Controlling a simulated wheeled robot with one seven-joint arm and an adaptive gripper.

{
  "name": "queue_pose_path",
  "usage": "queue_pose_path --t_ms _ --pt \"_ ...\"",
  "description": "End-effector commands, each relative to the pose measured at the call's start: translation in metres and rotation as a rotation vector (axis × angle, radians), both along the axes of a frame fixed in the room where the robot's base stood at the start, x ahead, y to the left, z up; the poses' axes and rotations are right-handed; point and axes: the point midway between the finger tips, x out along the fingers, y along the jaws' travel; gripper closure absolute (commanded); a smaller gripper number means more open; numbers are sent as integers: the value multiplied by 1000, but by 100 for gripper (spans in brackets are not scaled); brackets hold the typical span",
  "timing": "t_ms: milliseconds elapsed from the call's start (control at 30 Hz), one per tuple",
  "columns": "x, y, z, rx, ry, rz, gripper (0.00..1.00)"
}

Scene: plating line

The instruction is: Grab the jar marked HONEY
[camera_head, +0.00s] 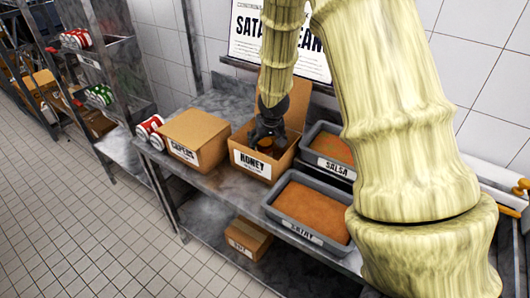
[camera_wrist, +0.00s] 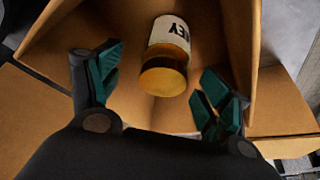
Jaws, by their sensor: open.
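The honey jar (camera_wrist: 165,72) is in the wrist view, with an amber body and a white label whose visible letters read "EY". It lies or leans inside the open cardboard box marked HONEY (camera_head: 251,164); its exact tilt is hard to tell. In the head view only a small amber patch of it (camera_head: 266,142) shows under my gripper. My gripper (camera_head: 267,128) is over the box opening, pointing down into it. In the wrist view my gripper (camera_wrist: 160,92) is open, with its teal finger pads on either side of the jar and apart from it.
A box marked CAPERS (camera_head: 195,136) stands left of the HONEY box. Grey tubs marked SALSA (camera_head: 336,167) and SATAY (camera_head: 299,228) stand to its right. Red-and-white cans (camera_head: 150,128) sit at the table's left end. The HONEY box's walls (camera_wrist: 240,50) stand close around my fingers.

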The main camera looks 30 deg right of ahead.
Motion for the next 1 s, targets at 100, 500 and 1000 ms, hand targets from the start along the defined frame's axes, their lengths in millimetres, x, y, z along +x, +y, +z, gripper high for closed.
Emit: queue_pose_path --t_ms 100,500,1000 --pt "2 -1 -4 -1 0 1 22" --pt "9 -1 -21 -2 2 1 22" --pt "21 -4 -52 0 1 2 22"
